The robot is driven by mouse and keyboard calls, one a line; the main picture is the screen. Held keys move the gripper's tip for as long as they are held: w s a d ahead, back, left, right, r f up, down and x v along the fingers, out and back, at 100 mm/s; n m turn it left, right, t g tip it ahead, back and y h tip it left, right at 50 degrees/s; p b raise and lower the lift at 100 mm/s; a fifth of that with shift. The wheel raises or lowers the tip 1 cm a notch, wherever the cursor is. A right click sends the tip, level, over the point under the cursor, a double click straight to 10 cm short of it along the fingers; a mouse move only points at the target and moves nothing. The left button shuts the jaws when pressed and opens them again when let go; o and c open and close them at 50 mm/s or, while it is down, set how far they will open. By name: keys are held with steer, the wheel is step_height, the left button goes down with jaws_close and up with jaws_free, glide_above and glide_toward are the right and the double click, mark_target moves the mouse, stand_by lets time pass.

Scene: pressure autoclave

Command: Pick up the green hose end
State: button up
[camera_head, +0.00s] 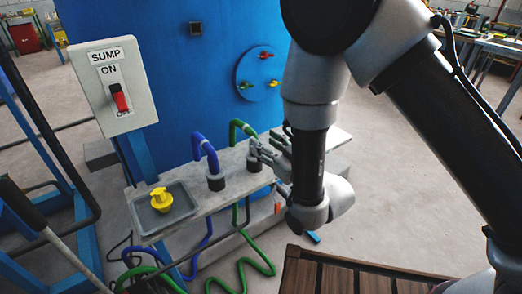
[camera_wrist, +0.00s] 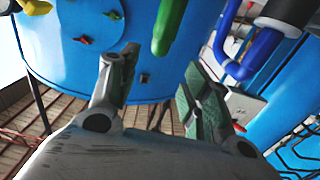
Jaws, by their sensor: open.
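The green hose end (camera_head: 240,127) arches up at the back of the grey bench, beside a dark round holder (camera_head: 254,163). My gripper (camera_head: 268,153) is at this holder, just right of and below the green arch. In the wrist view the green hose (camera_wrist: 169,25) comes down from the top edge, in line with the gap between the fingers of my gripper (camera_wrist: 160,62). The fingers are apart, with nothing visible between them. The hose appears beyond the fingertips, and no contact shows. My gripper partly hides the holder in the head view.
A blue hose (camera_head: 208,150) stands in the neighbouring holder (camera_head: 215,182), close on the left. A grey tray (camera_head: 187,207) holds a yellow fitting (camera_head: 161,200). The blue tank (camera_head: 190,80) with small valves rises behind. A sump switch box (camera_head: 108,80) stands left.

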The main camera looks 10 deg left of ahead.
mark_target(256, 135)
steer(key=x, duration=0.7)
steer(key=shift+w+f, duration=0.1)
steer(key=shift+w, duration=0.25)
jaws_close()
